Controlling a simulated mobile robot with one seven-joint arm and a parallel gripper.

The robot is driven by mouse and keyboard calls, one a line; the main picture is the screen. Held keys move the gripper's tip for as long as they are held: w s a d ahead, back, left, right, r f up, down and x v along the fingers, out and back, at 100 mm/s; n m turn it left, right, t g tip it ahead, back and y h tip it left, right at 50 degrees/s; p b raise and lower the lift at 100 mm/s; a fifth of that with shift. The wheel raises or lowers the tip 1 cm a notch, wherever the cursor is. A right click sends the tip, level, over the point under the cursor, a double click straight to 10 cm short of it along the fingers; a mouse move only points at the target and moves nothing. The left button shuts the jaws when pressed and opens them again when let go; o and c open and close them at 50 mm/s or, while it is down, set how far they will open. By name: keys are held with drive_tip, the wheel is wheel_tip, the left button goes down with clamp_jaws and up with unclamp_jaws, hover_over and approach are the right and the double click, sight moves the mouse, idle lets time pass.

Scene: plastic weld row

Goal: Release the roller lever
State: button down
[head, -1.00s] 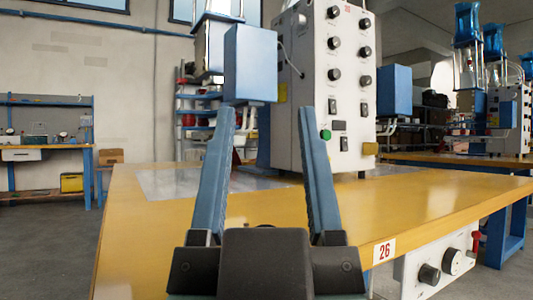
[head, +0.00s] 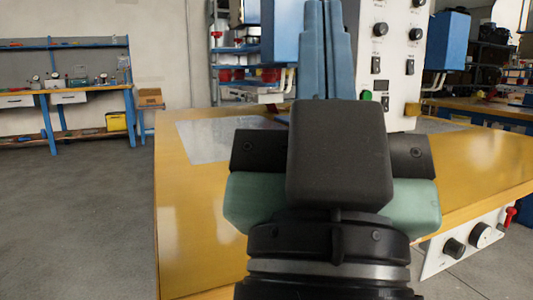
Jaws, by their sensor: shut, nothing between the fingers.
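My gripper (head: 326,10) is in the middle of the head view, with its two long blue fingers pressed together, empty, and reaching toward the machine. The fingertips are at the top edge of the picture. The white control box (head: 402,75) of the weld machine stands behind it on the yellow table, with knobs, switches and a green button (head: 366,95). I cannot make out a roller lever for certain. A red-handled part (head: 510,214) sits on the right of a white panel below the table edge, well apart from my gripper.
The yellow table (head: 195,230) fills the middle, with a grey sheet (head: 205,141) on its top. A white panel with black knobs (head: 465,243) hangs under its front edge. A blue workbench (head: 65,95) stands at the far left. The floor (head: 75,220) between is clear.

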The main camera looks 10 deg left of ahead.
wheel_tip(320, 180, up, 19)
drive_tip(key=p, duration=1.6)
drive_tip(key=shift+f, duration=0.15)
